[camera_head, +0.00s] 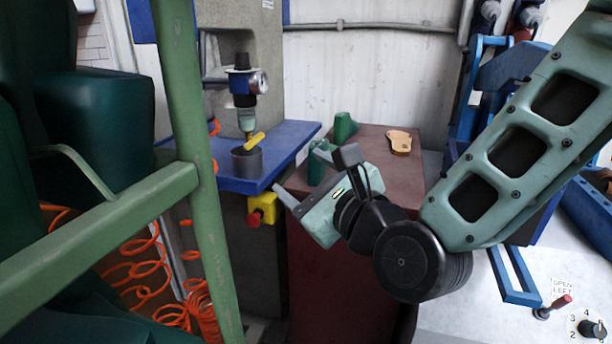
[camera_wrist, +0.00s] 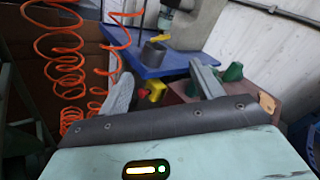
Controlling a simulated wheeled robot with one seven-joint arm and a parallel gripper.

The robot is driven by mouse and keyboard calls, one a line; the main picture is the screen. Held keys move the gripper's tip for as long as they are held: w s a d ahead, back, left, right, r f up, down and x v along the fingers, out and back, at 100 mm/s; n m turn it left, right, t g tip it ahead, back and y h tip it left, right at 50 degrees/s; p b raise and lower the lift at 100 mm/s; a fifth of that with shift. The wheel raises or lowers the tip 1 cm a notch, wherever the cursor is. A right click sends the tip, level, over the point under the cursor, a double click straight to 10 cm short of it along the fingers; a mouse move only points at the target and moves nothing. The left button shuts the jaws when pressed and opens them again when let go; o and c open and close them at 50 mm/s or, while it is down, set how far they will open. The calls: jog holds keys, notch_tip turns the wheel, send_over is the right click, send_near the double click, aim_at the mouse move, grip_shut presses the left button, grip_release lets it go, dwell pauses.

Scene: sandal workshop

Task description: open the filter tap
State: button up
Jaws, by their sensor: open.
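The filter unit (camera_head: 245,88) with its round gauge hangs on the grey machine column above a blue shelf. Its yellow tap lever (camera_head: 254,141) sits at the bottom of the bowl and slants up to the right. A dark metal cup (camera_head: 246,162) stands on the shelf under the tap. The lever also shows near the top of the wrist view (camera_wrist: 162,38), with the cup (camera_wrist: 153,54) below it. My gripper (camera_head: 300,172) is open and empty, right of and lower than the tap, well apart from it. Its fingers frame the shelf edge in the wrist view (camera_wrist: 160,74).
The blue shelf (camera_head: 285,150) juts out between my gripper and the column. A yellow box (camera_head: 264,207) with a red button hangs below it. A brown cabinet (camera_head: 370,150) bears green pieces and a sandal sole (camera_head: 399,142). A green post (camera_head: 185,90) and orange coiled hoses stand left.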

jog(key=p, duration=0.5)
send_near(257, 143)
jog(key=x, duration=0.9)
jog(key=shift+a, duration=0.15)
jog(key=shift+c, duration=0.3)
